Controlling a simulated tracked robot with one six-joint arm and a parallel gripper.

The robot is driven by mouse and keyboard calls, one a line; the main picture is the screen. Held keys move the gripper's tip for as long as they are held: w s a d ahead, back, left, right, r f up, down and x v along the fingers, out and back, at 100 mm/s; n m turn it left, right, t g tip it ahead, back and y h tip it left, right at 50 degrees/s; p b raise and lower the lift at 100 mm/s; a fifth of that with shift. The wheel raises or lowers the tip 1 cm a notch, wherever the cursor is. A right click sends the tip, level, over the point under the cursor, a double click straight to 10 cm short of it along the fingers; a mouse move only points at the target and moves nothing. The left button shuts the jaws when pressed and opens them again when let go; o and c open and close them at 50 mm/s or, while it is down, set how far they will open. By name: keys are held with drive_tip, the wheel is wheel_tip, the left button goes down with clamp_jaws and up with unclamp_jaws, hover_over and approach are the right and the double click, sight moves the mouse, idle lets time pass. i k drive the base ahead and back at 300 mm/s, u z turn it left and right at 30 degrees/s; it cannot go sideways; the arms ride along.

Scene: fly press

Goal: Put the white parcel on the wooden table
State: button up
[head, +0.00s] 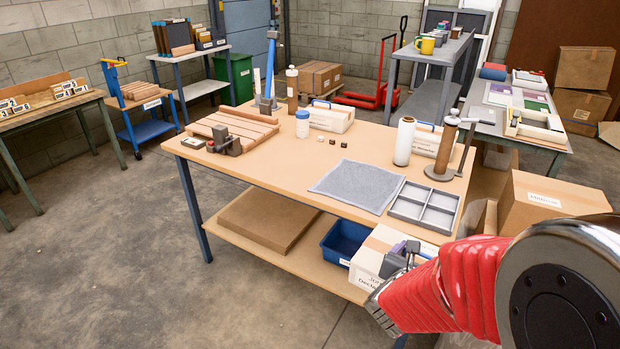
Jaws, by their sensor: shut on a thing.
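The white parcel (370,262) is a white box with a tan strip across its top and a printed label on its front. My gripper (402,256), at the end of my red-sleeved arm, is shut on the parcel's right side; its fingertips are partly hidden. The parcel hides part of the front edge of the wooden table (270,165), near its right front corner. I cannot tell its exact height or whether any of it is over the tabletop. The table has a light wood top, blue legs and a lower shelf.
Bare wood lies left of the cloth. A blue bin (343,240) is below.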

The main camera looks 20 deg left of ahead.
sight(314, 168)
drive_tip(key=u, duration=0.5)
drive_tip(key=i, duration=0.35)
drive_tip(key=u, duration=1.55)
drive_tip(key=i, duration=1.6)
drive_tip(key=z, duration=0.5)
